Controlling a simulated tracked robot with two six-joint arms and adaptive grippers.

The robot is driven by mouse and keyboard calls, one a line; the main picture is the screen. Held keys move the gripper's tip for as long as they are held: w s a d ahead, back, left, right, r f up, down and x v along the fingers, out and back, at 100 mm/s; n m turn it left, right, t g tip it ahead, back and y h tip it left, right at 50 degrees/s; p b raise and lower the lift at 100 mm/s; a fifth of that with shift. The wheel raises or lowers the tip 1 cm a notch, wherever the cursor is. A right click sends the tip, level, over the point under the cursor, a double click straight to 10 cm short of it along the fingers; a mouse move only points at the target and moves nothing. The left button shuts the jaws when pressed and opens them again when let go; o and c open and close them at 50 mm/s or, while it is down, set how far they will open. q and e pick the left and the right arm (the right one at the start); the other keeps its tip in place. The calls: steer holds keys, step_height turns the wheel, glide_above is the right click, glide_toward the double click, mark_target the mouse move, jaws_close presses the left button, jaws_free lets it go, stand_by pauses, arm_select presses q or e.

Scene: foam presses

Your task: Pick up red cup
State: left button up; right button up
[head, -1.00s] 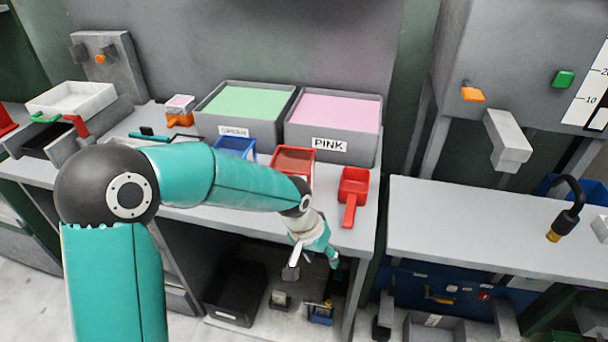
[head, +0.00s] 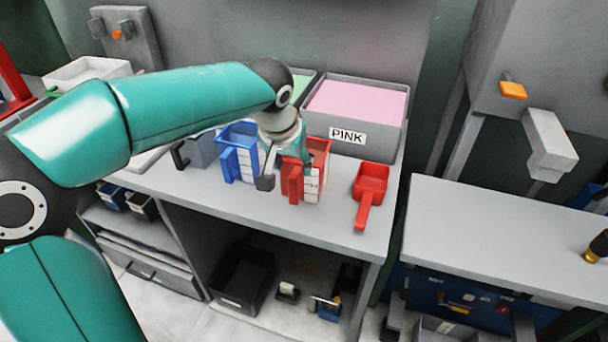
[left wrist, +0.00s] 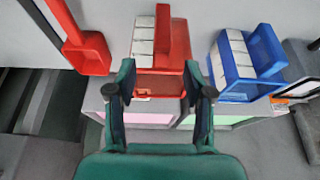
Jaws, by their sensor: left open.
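The red cup (head: 318,150), a boxy jug with a handle and a white scale, stands on the bench in front of the pink bin. It also shows in the left wrist view (left wrist: 150,85), straight ahead of the fingers. My left gripper (head: 286,174) is open and points down at the cup's left side in the head view. In the left wrist view the two fingers of my left gripper (left wrist: 159,95) are spread apart, with the cup's near part lying between and beyond their tips. Contact cannot be told. My right gripper is not in view.
A similar blue cup (head: 240,134) stands left of the red one. A red scoop (head: 371,180) lies to its right. The pink bin (head: 348,137) stands close behind. The bench front (head: 240,207) is clear. A gap separates this bench from the right one.

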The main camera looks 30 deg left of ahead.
mark_target(292, 178)
arm_select(q)
steer(key=shift+x, duration=0.8)
steer(key=f, duration=0.4)
steer(key=shift+w+a+f, duration=0.25)
steer(key=shift+w+f, duration=0.25)
steer(key=shift+f, duration=0.2)
steer(key=shift+r, duration=0.1)
jaws_close()
